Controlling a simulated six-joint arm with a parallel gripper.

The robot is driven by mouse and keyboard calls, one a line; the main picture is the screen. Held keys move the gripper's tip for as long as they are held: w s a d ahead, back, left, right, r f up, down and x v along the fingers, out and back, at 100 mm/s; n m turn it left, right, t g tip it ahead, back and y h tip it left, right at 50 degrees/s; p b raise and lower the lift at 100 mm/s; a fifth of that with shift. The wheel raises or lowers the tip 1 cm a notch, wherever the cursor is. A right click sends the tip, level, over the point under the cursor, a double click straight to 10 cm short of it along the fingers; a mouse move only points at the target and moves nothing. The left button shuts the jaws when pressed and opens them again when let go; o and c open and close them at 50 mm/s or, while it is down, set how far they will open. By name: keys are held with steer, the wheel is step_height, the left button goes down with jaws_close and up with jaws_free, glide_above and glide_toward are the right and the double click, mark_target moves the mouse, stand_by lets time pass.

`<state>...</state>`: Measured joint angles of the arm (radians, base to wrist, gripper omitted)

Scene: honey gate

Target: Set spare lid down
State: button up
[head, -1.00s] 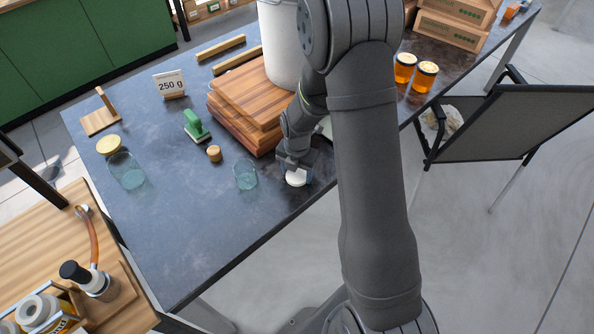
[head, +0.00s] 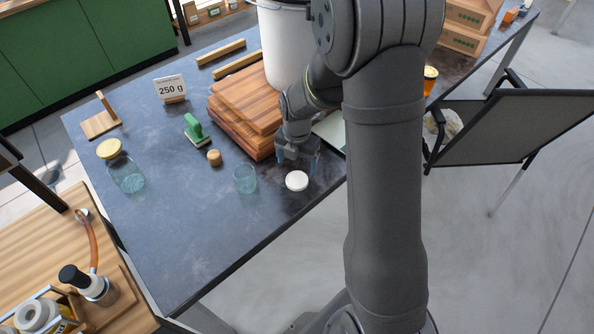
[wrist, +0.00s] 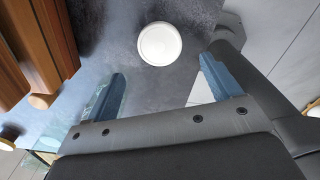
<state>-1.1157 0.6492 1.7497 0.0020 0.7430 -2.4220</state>
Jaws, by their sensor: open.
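The spare lid, a round white disc (head: 297,181), lies flat on the dark table near its front edge. It also shows in the wrist view (wrist: 160,44), beyond the fingertips and between their lines. My gripper (head: 298,160) is just behind and above the lid, apart from it. In the wrist view its two blue fingers (wrist: 162,80) are spread wide with nothing between them.
Stacked wooden boards (head: 240,115) and a white bucket (head: 285,45) stand behind my gripper. A small glass (head: 245,179) is left of the lid. The front left tabletop is clear.

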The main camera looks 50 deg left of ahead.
step_height(320, 180, up, 5)
steer(key=shift+r, duration=0.1)
stand_by(0.4)
glide_toward(297, 180)
steer(key=shift+f, duration=2.6)
